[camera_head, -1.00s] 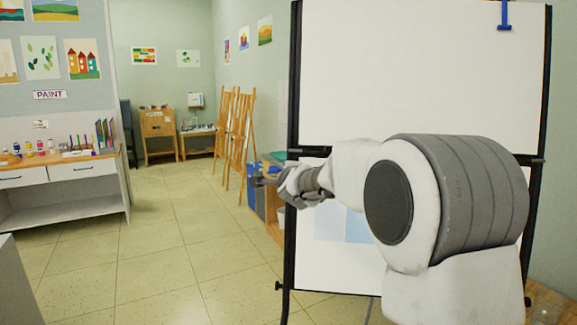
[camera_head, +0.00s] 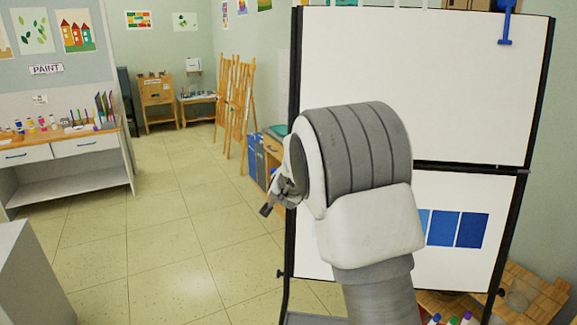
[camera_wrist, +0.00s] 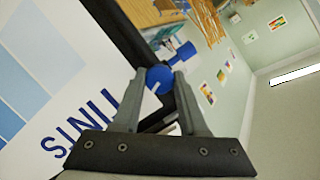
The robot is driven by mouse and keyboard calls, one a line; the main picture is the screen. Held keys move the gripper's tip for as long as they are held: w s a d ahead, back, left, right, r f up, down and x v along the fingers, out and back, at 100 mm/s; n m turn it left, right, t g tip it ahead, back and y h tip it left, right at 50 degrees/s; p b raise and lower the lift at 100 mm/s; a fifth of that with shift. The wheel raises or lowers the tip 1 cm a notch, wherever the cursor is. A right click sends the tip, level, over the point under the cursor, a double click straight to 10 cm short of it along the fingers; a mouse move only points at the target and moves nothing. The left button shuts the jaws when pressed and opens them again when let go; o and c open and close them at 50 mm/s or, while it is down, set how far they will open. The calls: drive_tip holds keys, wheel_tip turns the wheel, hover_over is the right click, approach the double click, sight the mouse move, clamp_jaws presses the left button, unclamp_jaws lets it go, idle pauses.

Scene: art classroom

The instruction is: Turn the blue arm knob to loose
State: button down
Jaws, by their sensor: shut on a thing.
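The round blue knob (camera_wrist: 158,81) shows in the wrist view, beside the black frame (camera_wrist: 122,28) of the board. It has a small pale mark on its face. My gripper (camera_wrist: 160,76) has its two fingers on either side of the knob and is shut on it. In the head view my gripper (camera_head: 268,206) shows at the board's left edge, partly behind my arm, and the knob cannot be made out there.
The large white board (camera_head: 420,80) has a blue clamp (camera_head: 506,22) at its top right and blue swatches (camera_head: 456,229) lower down. Wooden easels (camera_head: 238,95) and a paint counter (camera_head: 65,140) stand farther back. The tiled floor (camera_head: 165,225) at the left is clear.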

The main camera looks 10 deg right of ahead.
drive_tip(key=shift+r+n+p, duration=0.15)
drive_tip(key=shift+n+p, duration=0.55)
drive_tip(key=shift+p, duration=0.3)
drive_tip(key=shift+c, duration=2.2)
unclamp_jaws()
drive_tip(key=v, duration=1.7)
drive_tip(key=shift+a+r, duration=0.15)
drive_tip(key=shift+a, duration=0.1)
